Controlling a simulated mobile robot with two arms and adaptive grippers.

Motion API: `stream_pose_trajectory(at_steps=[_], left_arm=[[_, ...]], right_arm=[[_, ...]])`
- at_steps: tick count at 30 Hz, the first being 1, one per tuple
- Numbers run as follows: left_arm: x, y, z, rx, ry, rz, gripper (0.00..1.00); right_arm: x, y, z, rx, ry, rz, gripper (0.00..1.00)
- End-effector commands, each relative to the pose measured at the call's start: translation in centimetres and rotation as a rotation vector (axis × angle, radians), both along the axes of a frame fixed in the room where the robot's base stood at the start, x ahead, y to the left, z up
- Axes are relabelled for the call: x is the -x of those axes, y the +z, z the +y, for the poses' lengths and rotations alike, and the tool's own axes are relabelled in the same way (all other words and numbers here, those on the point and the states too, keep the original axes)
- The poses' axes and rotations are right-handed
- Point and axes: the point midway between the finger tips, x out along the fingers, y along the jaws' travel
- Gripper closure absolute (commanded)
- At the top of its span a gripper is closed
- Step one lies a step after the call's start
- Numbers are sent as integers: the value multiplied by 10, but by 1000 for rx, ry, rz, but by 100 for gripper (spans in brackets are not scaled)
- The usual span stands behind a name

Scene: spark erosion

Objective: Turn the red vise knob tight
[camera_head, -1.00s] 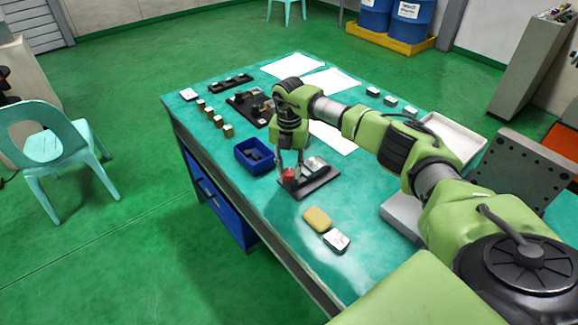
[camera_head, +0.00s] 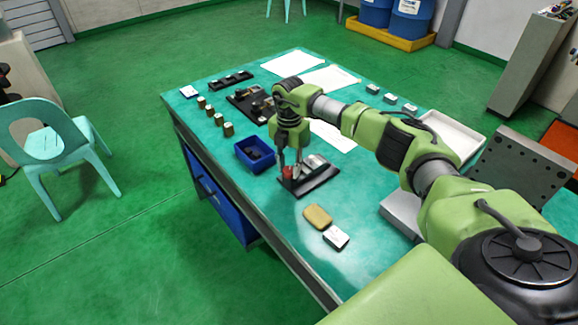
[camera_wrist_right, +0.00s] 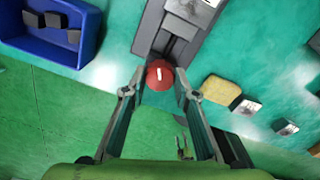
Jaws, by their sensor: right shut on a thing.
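The red vise knob (camera_wrist_right: 160,75) is round with a short white mark on top. It sits at the near end of the dark grey vise (camera_wrist_right: 152,28), and the knob also shows in the head view (camera_head: 288,172). The vise (camera_head: 318,183) lies on the table with a metal piece (camera_head: 314,162) on it. My right gripper (camera_wrist_right: 157,84) reaches down from above with its fingers on either side of the knob and is shut on it. In the head view my right gripper (camera_head: 289,168) partly hides the knob. My left gripper is not in view.
A blue bin (camera_head: 243,160) with dark pieces stands left of the vise. A yellow sponge-like block (camera_head: 318,217) and a white-topped block (camera_head: 336,238) lie nearer. Small blocks, papers and a white tray (camera_head: 462,137) are farther off. The table's left edge is close to the knob.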

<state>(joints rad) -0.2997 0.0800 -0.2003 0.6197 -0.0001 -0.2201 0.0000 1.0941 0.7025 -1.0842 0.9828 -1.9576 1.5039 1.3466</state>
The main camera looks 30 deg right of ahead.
Motion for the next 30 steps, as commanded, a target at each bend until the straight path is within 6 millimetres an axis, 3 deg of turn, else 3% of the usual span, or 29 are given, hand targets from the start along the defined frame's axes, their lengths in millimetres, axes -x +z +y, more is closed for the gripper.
stream_pose_trajectory(at_steps=[2, 3, 4, 5, 17, 20, 30], left_arm=[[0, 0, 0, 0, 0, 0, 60], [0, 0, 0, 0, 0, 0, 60], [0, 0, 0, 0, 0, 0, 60], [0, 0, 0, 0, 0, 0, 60], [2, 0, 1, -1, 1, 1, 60], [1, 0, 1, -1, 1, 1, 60], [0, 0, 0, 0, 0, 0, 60]], right_arm=[[0, -1, 0, 0, -1, 1, 94], [0, -1, 0, 0, -1, 1, 65], [0, -1, 0, 0, -1, 1, 57], [0, -1, 0, 0, -1, 1, 56], [0, 6, 0, 0, 0, -1, 56], [-1, 19, -1, 1, 0, -4, 56], [-1, 89, -1, 1, -1, -3, 56]])
